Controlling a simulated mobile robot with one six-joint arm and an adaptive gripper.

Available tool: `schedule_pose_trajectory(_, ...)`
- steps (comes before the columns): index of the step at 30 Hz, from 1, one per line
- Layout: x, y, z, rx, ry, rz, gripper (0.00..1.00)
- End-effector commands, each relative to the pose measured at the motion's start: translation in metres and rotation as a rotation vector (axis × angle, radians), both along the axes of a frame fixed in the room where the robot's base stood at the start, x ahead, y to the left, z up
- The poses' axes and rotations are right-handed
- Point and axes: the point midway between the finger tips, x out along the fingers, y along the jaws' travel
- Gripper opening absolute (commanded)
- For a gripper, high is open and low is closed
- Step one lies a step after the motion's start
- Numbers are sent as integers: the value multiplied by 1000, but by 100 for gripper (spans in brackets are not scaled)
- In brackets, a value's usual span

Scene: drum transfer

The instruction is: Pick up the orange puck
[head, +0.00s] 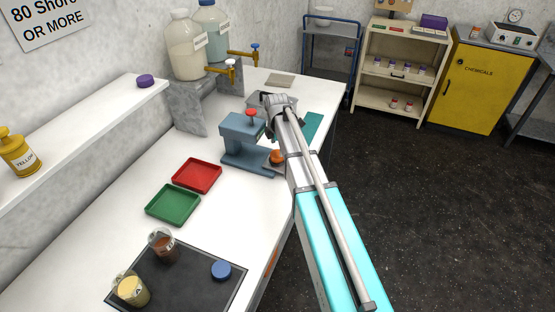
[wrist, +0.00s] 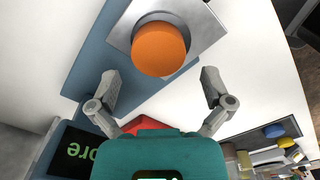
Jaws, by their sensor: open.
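The orange puck (head: 277,156) sits at the base of the blue-grey press (head: 243,135), partly hidden by my arm in the head view. In the wrist view the orange puck (wrist: 160,50) lies on a square metal plate (wrist: 199,24) on the press's blue base. My gripper (wrist: 160,76) is open and empty. Its two fingers are spread wider than the puck, and the puck lies just ahead of the fingertips, between their lines. I cannot tell the exact gap. In the head view my gripper's fingers are not clearly seen.
A red tray (head: 197,175) and a green tray (head: 173,204) lie left of the press. A black mat (head: 195,285) holds two beakers and a blue puck (head: 221,270). A purple puck (head: 145,80) is on the wall shelf. Large bottles stand behind the press.

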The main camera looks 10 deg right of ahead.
Motion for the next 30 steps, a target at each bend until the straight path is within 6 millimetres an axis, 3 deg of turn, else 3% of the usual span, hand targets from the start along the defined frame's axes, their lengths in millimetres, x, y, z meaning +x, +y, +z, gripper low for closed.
schedule_pose_trajectory(3,2,0,-14,0,0,1,100)
schedule_pose_trajectory(12,2,0,-32,0,0,1,100)
schedule_pose_trajectory(30,2,0,-33,0,0,1,100)
